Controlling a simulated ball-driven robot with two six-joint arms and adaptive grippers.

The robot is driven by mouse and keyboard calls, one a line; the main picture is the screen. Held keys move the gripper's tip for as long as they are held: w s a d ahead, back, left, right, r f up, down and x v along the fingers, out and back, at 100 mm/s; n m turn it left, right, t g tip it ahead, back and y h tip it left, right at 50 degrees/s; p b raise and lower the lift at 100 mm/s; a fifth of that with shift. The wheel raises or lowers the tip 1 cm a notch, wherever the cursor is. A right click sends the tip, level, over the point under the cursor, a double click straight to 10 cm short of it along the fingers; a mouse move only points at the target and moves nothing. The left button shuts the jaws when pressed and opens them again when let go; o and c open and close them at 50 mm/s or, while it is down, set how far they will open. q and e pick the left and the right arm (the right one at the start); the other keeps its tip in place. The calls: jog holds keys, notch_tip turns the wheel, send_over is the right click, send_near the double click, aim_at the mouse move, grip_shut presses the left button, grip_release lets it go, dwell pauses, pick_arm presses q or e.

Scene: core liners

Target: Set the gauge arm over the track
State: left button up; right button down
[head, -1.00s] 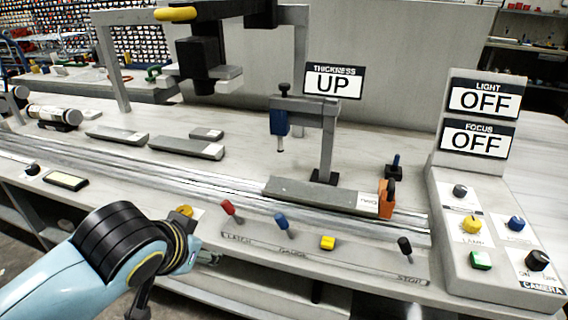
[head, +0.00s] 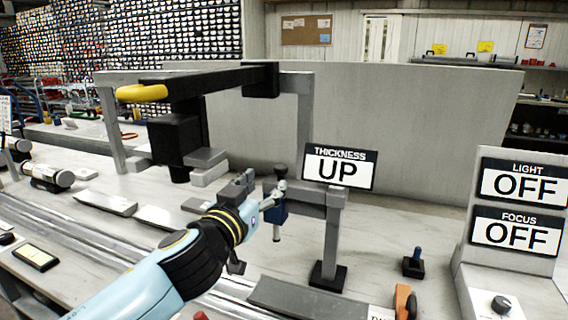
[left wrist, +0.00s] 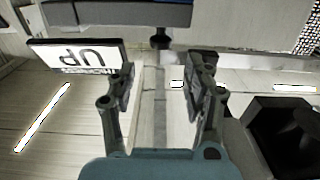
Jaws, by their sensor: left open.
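The gauge arm (head: 312,198) is a grey bar on an upright post (head: 331,240) with a black foot. A blue gauge head (head: 279,214) with a thin probe hangs at its left end. The sign (head: 338,169) beside it reads THICKNESS UP. My left gripper (head: 262,194) is close to the gauge head and partly covers it. In the left wrist view the jaws (left wrist: 161,82) are apart with nothing between them. A dark knob (left wrist: 161,38) on a bar lies just beyond the fingertips. The track (head: 62,228) runs along the bench below, partly hidden by my arm. My right gripper is not in view.
A grey slab (head: 310,298) lies below the gauge. A dark overhead frame with a yellow handle (head: 142,93) stands at back left. A panel with LIGHT OFF (head: 522,186) and FOCUS OFF (head: 517,232) signs stands at right. An orange part (head: 403,300) is near the slab.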

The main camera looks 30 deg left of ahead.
aim_at(278, 170)
pick_arm(q)
jog(key=p+x, duration=0.2)
jog(key=x, duration=0.7)
jog(key=shift+w+a, duration=0.1)
jog(key=shift+w, duration=0.1)
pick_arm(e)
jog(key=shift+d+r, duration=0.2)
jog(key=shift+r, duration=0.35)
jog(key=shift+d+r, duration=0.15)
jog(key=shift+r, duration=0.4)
pick_arm(q)
jog(key=shift+c, duration=1.7)
grip_shut()
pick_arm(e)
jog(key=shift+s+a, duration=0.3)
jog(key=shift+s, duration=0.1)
